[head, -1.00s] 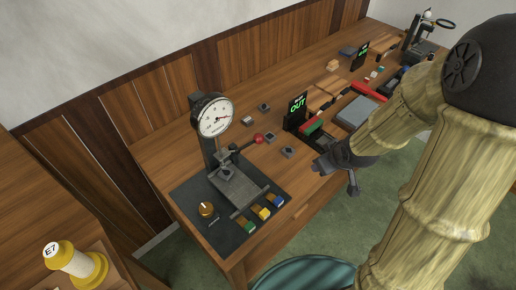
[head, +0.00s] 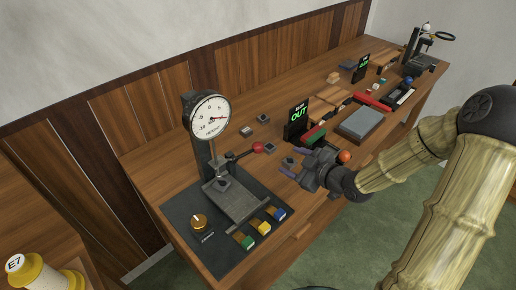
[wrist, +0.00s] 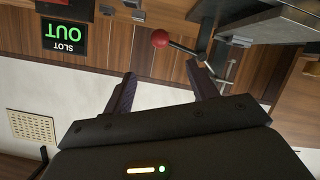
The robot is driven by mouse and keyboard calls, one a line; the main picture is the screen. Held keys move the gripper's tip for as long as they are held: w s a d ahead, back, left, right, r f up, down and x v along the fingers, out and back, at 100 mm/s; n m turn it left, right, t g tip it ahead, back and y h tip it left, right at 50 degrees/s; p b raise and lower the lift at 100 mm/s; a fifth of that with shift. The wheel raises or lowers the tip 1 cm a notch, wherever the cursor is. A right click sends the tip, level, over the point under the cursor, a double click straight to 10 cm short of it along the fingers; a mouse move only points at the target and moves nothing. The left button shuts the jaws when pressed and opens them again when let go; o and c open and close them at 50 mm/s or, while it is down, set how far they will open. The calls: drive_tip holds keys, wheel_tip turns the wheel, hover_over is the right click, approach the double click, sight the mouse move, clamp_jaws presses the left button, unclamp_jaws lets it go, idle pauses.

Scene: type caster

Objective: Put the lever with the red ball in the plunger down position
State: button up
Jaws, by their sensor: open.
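The dial gauge stand (head: 208,130) stands on a dark base plate at the near left of the bench. Its lever ends in a red ball (head: 258,147) that sticks out to the right of the column, slightly raised. In the wrist view, which is upside down, the red ball (wrist: 160,38) and its dark lever (wrist: 185,48) lie just beyond the fingertips. My gripper (head: 286,163) is open and empty, to the right of the red ball and a little nearer the front edge, not touching it. Its fingers (wrist: 162,80) also show in the wrist view.
Small grey blocks (head: 263,118) lie behind the lever. A black "SLOT OUT" sign (head: 297,120) stands behind my gripper. A grey flat box (head: 361,123) lies to the right.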

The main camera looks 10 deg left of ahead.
sight(261, 149)
drive_tip(key=p+x, duration=0.1)
drive_tip(key=x, duration=1.5)
drive_tip(key=shift+w+a+f, duration=0.2)
drive_tip(key=shift+a, duration=0.05)
